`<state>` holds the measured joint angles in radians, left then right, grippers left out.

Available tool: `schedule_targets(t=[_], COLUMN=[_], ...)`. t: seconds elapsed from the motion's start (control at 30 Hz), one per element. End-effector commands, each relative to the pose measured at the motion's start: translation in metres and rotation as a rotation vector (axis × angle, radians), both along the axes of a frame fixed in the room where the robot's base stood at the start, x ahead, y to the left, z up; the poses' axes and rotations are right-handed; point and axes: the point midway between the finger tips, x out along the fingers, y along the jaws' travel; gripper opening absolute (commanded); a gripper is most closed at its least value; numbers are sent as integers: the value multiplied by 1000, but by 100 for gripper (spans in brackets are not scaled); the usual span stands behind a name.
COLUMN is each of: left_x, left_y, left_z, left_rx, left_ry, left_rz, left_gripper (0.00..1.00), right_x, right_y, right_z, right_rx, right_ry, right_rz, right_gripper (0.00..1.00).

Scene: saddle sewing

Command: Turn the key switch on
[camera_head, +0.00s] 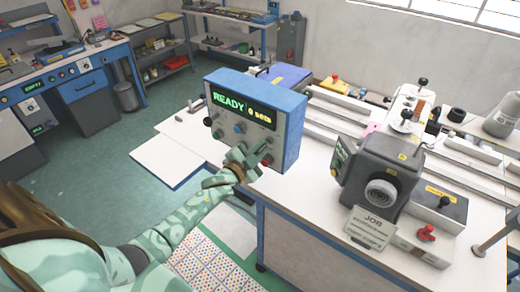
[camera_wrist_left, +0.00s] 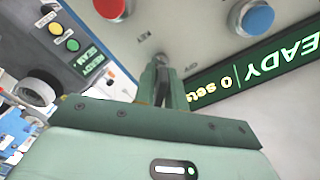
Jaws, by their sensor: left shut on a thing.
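The control box (camera_head: 255,115) is blue with a grey front panel and stands at the near left of the white bench. Its lit display (camera_head: 241,107) reads "READY" and "0 sets"; the display also shows in the left wrist view (camera_wrist_left: 250,75). My left gripper (camera_head: 243,156) is at the panel's lower part. In the left wrist view its fingers (camera_wrist_left: 161,68) are shut on a small metal piece, apparently the key of the key switch (camera_wrist_left: 160,57). The fingers hide most of it, so its turn angle cannot be told. My right gripper is not in view.
A red button (camera_wrist_left: 110,7) and a blue button (camera_wrist_left: 257,18) sit close to the fingers on the panel. A grey sewing machine head (camera_head: 380,180) with a "JOB" card (camera_head: 370,229) stands to the right. Green floor is open at left.

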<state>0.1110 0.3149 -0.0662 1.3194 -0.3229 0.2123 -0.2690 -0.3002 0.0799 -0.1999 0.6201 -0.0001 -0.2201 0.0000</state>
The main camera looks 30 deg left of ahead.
Motion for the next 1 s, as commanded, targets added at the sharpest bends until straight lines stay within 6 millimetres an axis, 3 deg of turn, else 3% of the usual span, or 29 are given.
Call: schedule_targets(t=[0.13,0.17,0.2,0.57,0.77,1.0], left_x=[0,0,0,-5,-42,-108], left_y=[0,0,0,0,3,9], left_z=[0,0,0,-1,-2,-2], left_rx=[0,0,0,-1,0,-2], left_ry=[0,0,0,1,4,4], left_rz=[0,0,0,0,-1,-1], left_gripper=[0,18,29,29,29,29], right_x=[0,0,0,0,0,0], right_y=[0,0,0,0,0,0], right_z=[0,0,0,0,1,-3], right_rx=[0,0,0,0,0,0], right_ry=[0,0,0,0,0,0], right_rz=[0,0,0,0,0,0], right_gripper=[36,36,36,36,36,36])
